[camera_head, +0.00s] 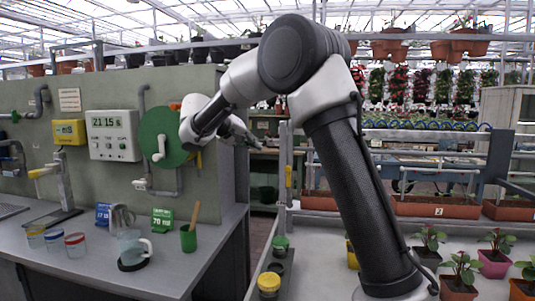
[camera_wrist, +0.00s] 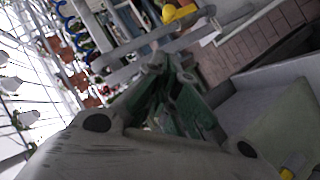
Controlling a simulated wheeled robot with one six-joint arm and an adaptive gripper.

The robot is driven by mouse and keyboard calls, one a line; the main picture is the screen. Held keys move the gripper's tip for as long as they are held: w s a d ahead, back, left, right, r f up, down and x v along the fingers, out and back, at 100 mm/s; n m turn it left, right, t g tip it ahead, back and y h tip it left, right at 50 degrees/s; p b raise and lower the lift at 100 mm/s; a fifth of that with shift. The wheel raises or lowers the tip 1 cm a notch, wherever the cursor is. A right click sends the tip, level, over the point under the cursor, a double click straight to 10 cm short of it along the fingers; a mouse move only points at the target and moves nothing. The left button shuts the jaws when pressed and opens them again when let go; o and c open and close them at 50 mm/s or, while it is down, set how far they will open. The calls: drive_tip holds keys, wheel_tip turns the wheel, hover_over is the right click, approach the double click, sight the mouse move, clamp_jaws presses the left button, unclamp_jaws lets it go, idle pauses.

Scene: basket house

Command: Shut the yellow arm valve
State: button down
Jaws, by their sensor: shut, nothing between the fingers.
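A yellow valve handle (camera_head: 288,175) sits upright along a grey vertical pipe at the near end of the planting rack, right of the workbench. In the wrist view a yellow handle (camera_wrist: 178,13) on a grey pipe shows at the top, beyond the fingertips; it looks like the same one. My gripper (camera_head: 254,141) is shut and empty, above and to the left of the handle, apart from it. In the wrist view my gripper (camera_wrist: 157,64) points toward the pipes. My arm crosses the middle of the head view.
A green wheel (camera_head: 160,120) with a white crank is on the panel behind my wrist. The workbench (camera_head: 190,270) holds jars, a mug and a green cup (camera_head: 188,238). Potted plants (camera_head: 462,270) stand on the right table. An open gap lies between bench and rack.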

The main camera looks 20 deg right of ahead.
drive_tip(key=s+f+x, duration=0.1)
drive_tip(key=s+x, duration=0.1)
drive_tip(key=x, duration=1)
drive_tip(key=shift+s+f, duration=0.25)
drive_tip(key=shift+f, duration=0.05)
drive_tip(key=shift+d, duration=0.2)
